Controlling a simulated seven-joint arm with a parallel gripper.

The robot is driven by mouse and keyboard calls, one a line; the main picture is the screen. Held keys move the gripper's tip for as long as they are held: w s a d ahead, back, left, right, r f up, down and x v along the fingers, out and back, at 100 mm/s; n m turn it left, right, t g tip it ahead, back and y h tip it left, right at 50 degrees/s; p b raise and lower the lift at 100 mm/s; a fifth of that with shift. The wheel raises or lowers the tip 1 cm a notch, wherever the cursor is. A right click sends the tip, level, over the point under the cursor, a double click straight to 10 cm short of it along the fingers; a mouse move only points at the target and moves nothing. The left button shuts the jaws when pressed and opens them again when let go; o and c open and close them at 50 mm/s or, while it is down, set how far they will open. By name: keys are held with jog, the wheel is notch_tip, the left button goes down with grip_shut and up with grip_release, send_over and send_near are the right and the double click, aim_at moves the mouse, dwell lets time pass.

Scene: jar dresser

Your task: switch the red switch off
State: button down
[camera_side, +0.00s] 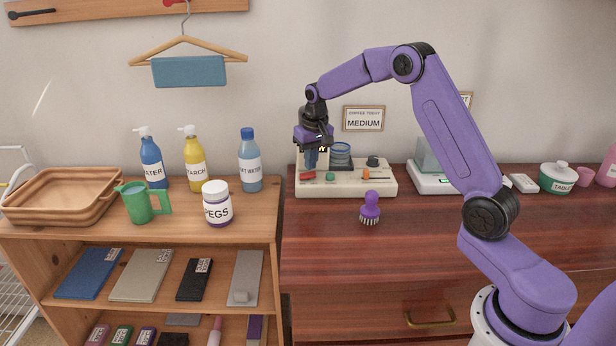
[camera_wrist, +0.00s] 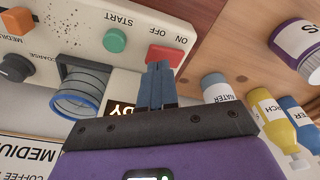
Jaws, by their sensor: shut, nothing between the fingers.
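The red switch (camera_side: 307,176) sits at the front left corner of a cream machine (camera_side: 345,188) on the red-brown dresser. In the wrist view the red switch (camera_wrist: 166,54) lies just beyond my fingertips, beside small ON and OFF labels. My gripper (camera_side: 311,166) points down over that corner of the machine. In the wrist view my gripper's blue-grey fingers (camera_wrist: 160,66) are together and empty, their tips overlapping the switch's near edge. I cannot tell whether they touch it or which way the switch is set.
A green START button (camera_wrist: 115,40), an orange control (camera_wrist: 18,20) and a black knob (camera_wrist: 15,68) share the panel. A blue-rimmed cylinder (camera_side: 340,152) stands behind my gripper. A purple brush (camera_side: 370,208) stands in front of the machine. A water bottle (camera_side: 250,162) stands to the left.

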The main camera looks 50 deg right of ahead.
aim_at(311, 174)
jog(key=shift+f, duration=0.9)
dwell(0.4)
jog(key=shift+r, duration=3.55)
